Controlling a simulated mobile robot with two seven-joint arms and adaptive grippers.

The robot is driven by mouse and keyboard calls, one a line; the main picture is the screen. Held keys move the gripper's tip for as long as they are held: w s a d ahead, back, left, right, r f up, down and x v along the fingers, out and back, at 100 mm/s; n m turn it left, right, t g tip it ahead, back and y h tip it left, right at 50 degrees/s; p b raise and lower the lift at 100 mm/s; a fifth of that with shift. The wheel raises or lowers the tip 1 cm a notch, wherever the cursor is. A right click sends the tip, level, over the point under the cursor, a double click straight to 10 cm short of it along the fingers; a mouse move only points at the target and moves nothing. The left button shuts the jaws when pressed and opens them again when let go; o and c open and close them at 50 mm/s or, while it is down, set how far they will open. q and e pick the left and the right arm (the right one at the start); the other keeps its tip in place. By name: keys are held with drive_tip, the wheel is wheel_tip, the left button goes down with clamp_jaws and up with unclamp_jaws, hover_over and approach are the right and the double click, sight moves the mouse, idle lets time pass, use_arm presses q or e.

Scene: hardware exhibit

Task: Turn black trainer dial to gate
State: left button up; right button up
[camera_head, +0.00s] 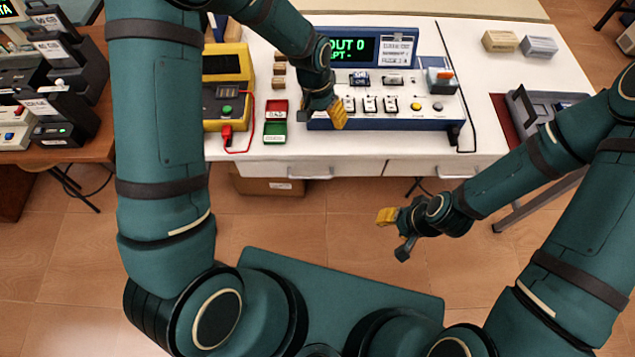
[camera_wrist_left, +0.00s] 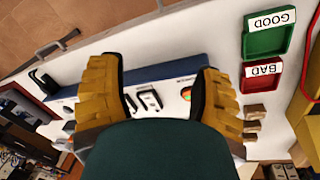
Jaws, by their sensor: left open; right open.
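The trainer (camera_head: 385,120) is a white panel with a blue frame and a green-lit display (camera_head: 352,50) reading "OUT 0". Small switches, a yellow button (camera_head: 417,106) and a small dark round control (camera_head: 437,106) sit on its face. My left gripper (camera_head: 326,114) is over the panel's left end, open and empty. In the left wrist view its yellow fingers (camera_wrist_left: 157,92) stand apart, with panel switches (camera_wrist_left: 149,99) and a multicoloured round spot (camera_wrist_left: 186,93) between them. My right gripper (camera_head: 396,232) is open and empty, away from the table.
A red and green tray pair (camera_head: 276,112), labelled BAD and GOOD in the left wrist view (camera_wrist_left: 267,37), lies left of the trainer. A yellow meter (camera_head: 226,105) with a red lead stands beyond it. A grey case (camera_head: 545,105) stands right.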

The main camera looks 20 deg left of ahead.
use_arm(q)
drive_tip(key=s+d+f+n+h+b, duration=0.1)
drive_tip(key=s+f+n+b, duration=0.1)
drive_tip(key=s+f, duration=0.8)
wheel_tip(320, 180, down, 3)
drive_tip(key=shift+s+d+r+t+h+b, duration=0.15)
drive_tip(key=shift+s+d+t+h+b, duration=0.2)
drive_tip(key=shift+b, duration=0.5)
drive_tip(key=s+f+n, duration=0.2)
drive_tip(key=s, duration=0.5)
drive_tip(key=shift+s+d+f+t, duration=0.15)
drive_tip(key=shift+d+f+t, duration=0.1)
drive_tip(key=shift+t, duration=0.2)
